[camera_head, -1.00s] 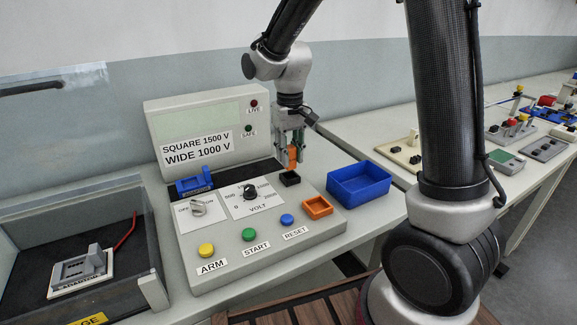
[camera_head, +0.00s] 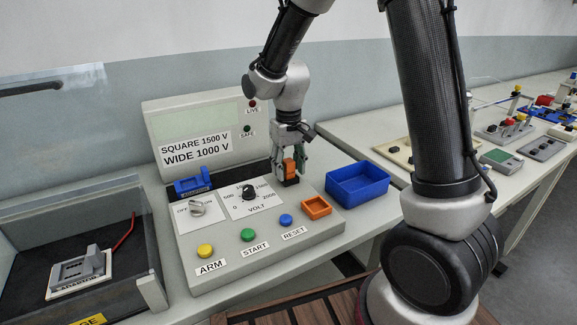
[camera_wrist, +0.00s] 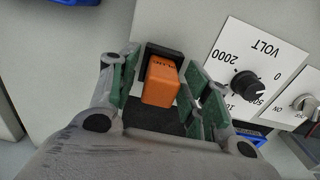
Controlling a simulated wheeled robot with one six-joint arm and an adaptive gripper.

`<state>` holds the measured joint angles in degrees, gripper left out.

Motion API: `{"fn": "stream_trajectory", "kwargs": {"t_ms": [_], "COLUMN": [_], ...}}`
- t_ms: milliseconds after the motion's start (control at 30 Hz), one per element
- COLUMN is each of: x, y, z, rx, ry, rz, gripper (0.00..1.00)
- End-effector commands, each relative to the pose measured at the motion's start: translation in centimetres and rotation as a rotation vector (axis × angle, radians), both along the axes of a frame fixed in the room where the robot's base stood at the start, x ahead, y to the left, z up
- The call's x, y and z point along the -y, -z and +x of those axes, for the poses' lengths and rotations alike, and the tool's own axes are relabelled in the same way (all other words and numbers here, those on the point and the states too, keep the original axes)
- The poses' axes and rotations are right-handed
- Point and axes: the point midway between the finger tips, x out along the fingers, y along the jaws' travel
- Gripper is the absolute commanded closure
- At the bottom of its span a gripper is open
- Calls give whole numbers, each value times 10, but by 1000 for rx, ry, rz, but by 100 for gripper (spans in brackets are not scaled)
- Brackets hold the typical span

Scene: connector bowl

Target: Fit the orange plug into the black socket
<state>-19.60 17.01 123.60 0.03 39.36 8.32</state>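The orange plug (camera_head: 289,166) stands upright at the black socket (camera_head: 290,181) on the grey console, with its lower end hidden in the socket. In the wrist view the orange plug (camera_wrist: 161,83) lines up with the black socket (camera_wrist: 158,50), whose rim shows around its far end. How deep it sits cannot be told. My gripper (camera_head: 289,170) is right over it, with one green-padded finger on each side. In the wrist view my gripper (camera_wrist: 160,90) is open, with narrow gaps between pads and plug.
A blue bin (camera_head: 357,184) stands to the right of the console. An orange square socket (camera_head: 316,207), the volt knob (camera_head: 249,192) and several buttons are close to my gripper. A blue holder (camera_head: 193,184) is at the console's left.

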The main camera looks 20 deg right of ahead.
Motion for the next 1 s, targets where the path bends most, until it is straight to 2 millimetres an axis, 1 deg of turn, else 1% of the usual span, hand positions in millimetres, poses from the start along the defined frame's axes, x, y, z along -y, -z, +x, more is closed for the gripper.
{"fn": "stream_trajectory", "kwargs": {"t_ms": [133,233,367,500,600,700,800,1000], "x": [0,0,0,0,0,0,0,2], "y": [-3,-14,-40,-73,-93,-109,-118,-125], "z": [0,1,1,1,1,1,1,-2], "rx": [1,3,6,5,4,3,2,3], "ry": [0,0,0,0,0,0,0,2], "rz": [0,1,2,2,2,2,0,2], "gripper": [52,52,52,52,52,52,52,52]}}
